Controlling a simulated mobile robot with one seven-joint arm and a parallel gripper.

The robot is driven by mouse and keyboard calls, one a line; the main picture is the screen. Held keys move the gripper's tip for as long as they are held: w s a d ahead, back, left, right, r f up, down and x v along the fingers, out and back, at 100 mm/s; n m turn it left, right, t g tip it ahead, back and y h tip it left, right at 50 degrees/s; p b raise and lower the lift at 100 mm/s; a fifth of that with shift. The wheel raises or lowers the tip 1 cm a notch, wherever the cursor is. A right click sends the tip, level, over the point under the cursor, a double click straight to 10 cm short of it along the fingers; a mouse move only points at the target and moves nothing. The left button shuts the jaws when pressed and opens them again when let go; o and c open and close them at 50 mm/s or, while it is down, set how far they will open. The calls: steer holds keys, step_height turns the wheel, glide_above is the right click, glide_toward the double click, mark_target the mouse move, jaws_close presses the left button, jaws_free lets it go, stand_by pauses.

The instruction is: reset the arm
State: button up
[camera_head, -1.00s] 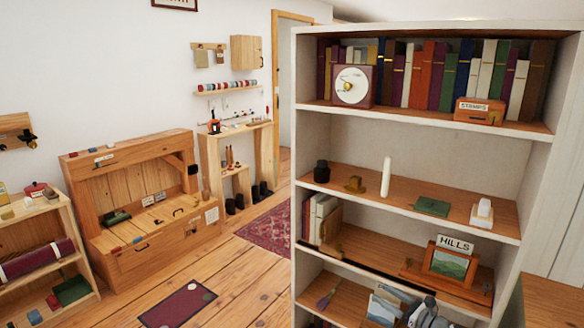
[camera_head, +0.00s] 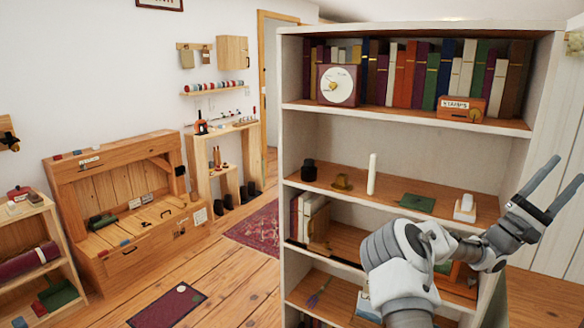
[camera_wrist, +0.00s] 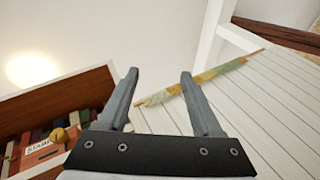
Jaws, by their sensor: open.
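My gripper (camera_head: 553,188) is raised at the right in the head view, in front of the right side of the white bookcase (camera_head: 400,119). Its two fingers are spread apart with nothing between them. In the wrist view my gripper (camera_wrist: 158,88) points up toward the wall and ceiling, open and empty. My arm hides the right part of the bookcase's lower shelves, including most of the picture there.
The bookcase holds books, a dial box (camera_head: 337,85), an orange STAMPS box (camera_head: 461,108), a white candle (camera_head: 372,174) and a green book (camera_head: 417,202). A wooden bench (camera_head: 125,205) stands at the left. Floor is open beside a dark mat (camera_head: 167,306).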

steer(key=s+f+m+g+y, duration=0.3)
steer(key=s+m+g+y, duration=0.2)
steer(key=s+y, duration=0.3)
steer(key=s+f+m+g+y, duration=0.4)
steer(key=s+m+y, duration=0.15)
steer(key=s, duration=0.35)
steer(key=s+a+f+n+t+y, duration=0.2)
steer(key=a+f+t+y, duration=0.45)
steer(key=a, duration=0.55)
steer(key=s+a+n+t+y, duration=0.2)
steer(key=a+t+y, duration=0.2)
steer(key=a, duration=1.2)
steer(key=s+a+n+t+y, duration=0.2)
steer(key=a+t+y, duration=0.3)
steer(key=a, duration=1.1)
steer(key=shift+s+a+n+y, duration=0.25)
steer(key=shift+s+n+y, duration=0.05)
steer(key=shift+s+n, duration=0.05)
